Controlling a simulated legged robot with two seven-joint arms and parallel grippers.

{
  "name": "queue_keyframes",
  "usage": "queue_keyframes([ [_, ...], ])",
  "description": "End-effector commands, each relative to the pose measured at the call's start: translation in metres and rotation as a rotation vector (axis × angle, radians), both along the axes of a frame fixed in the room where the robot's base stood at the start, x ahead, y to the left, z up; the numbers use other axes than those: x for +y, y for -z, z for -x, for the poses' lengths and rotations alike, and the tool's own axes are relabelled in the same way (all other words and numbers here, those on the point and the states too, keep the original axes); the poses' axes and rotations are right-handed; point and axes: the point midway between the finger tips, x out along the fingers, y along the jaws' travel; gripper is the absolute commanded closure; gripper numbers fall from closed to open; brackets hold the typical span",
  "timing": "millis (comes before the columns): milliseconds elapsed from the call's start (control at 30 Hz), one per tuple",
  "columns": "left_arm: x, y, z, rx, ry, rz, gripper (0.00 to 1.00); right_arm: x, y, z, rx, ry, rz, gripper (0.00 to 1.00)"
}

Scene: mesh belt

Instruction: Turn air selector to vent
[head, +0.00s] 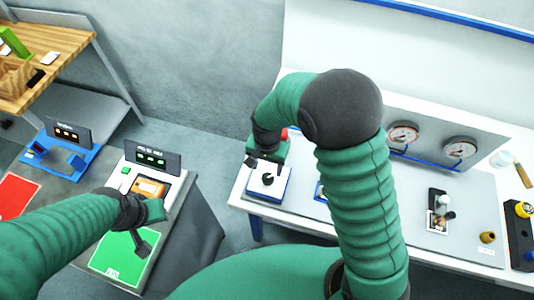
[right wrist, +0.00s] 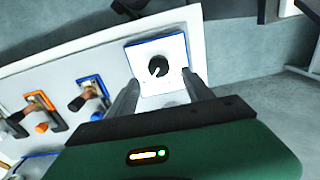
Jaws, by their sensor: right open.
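A black round knob with a pale pointer mark (right wrist: 158,66) sits on a white square plate with a blue edge (right wrist: 170,45). In the head view the knob (head: 268,179) and plate (head: 264,193) are at the left end of the white bench. I take this knob for the air selector; no vent label is readable. My right gripper (head: 265,165) is open over the plate, its fingers on either side of the knob in the wrist view (right wrist: 160,84). It holds nothing, and I see no contact. My left gripper (head: 150,228) hangs above the grey cabinet; its jaw opening is unclear.
Two gauges (head: 403,134) stand on the bench's back panel. Lever valves (right wrist: 88,98) with coloured frames sit beside the knob plate. My right arm hides part of the bench. The left cabinet carries a green pad (head: 115,258) and an orange device (head: 150,187).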

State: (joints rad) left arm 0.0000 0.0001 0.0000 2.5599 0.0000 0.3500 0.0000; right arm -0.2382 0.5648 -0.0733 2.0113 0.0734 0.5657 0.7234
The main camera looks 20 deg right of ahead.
Motion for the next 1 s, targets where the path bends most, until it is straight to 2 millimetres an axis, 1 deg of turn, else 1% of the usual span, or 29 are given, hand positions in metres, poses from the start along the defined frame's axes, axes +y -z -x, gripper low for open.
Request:
queue_keyframes([
  [33, 0.000, 0.005, 0.000, 0.000, 0.000, 0.000, 0.64, 0.000, -0.013, -0.002, -0.009, 0.000, -0.001, 0.41],
  [100, 0.000, 0.009, 0.000, 0.000, 0.000, 0.000, 0.64, 0.000, -0.034, -0.003, -0.009, 0.000, -0.001, 0.41],
  [200, 0.000, 0.012, 0.000, 0.000, 0.000, 0.000, 0.64, 0.001, -0.062, -0.003, -0.007, -0.001, -0.001, 0.41],
  [300, 0.000, 0.015, 0.000, 0.000, 0.000, 0.000, 0.64, 0.001, -0.083, -0.002, -0.004, -0.001, -0.001, 0.41],
  [400, 0.000, 0.016, 0.000, 0.000, 0.000, 0.000, 0.64, 0.001, -0.097, -0.003, -0.002, 0.000, 0.000, 0.41],
  [533, 0.000, 0.016, 0.000, 0.000, 0.000, 0.000, 0.64, 0.000, -0.103, -0.002, 0.001, 0.000, 0.001, 0.41],
  [900, 0.000, 0.016, 0.000, 0.000, 0.000, 0.000, 0.64, 0.000, -0.103, -0.002, 0.001, 0.000, 0.001, 0.41],
  [967, 0.000, 0.020, 0.000, 0.000, 0.000, 0.000, 0.64, -0.002, -0.097, 0.001, -0.003, -0.012, -0.001, 0.41],
  [1000, 0.000, 0.028, 0.000, 0.000, 0.000, 0.000, 0.64, -0.007, -0.088, 0.005, -0.014, -0.038, -0.003, 0.41],
])
